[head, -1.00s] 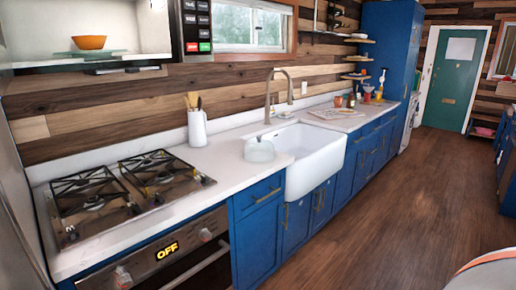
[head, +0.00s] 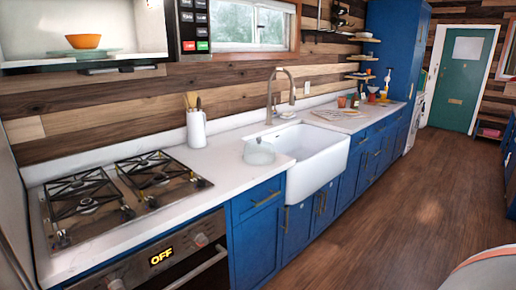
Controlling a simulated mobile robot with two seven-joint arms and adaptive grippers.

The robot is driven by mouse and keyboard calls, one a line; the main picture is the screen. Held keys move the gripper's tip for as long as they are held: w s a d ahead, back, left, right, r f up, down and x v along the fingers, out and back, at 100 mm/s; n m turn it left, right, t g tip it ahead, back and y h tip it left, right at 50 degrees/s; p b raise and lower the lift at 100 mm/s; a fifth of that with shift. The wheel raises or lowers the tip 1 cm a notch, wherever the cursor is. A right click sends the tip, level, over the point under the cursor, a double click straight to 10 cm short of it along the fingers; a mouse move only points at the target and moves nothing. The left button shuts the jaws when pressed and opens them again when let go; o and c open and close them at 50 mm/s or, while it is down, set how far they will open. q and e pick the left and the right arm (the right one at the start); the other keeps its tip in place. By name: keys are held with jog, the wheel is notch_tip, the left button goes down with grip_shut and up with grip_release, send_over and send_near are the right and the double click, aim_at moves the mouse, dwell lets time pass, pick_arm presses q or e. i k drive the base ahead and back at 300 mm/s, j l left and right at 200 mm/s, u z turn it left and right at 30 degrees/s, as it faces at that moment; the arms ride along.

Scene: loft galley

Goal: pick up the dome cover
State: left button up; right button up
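A translucent, pale dome cover (head: 259,152) sits on the white counter at the left edge of the sink in the head view. It looks upright, close to the counter's front edge. What is under it, if anything, is too small to tell. Neither of my grippers is in view.
The white sink (head: 318,152) with its tall faucet (head: 272,95) is just right of the dome cover. The gas cooktop (head: 115,192) is to the left, and a white utensil crock (head: 196,128) stands behind. The counter (head: 215,168) between is clear. Wood floor (head: 400,200) lies open in front.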

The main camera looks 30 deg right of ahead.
aim_at(259, 153)
jog(key=i+l+u, duration=0.4)
jog(key=l, duration=1.5)
jog(key=l+u, duration=0.4)
jog(key=l, duration=1.5)
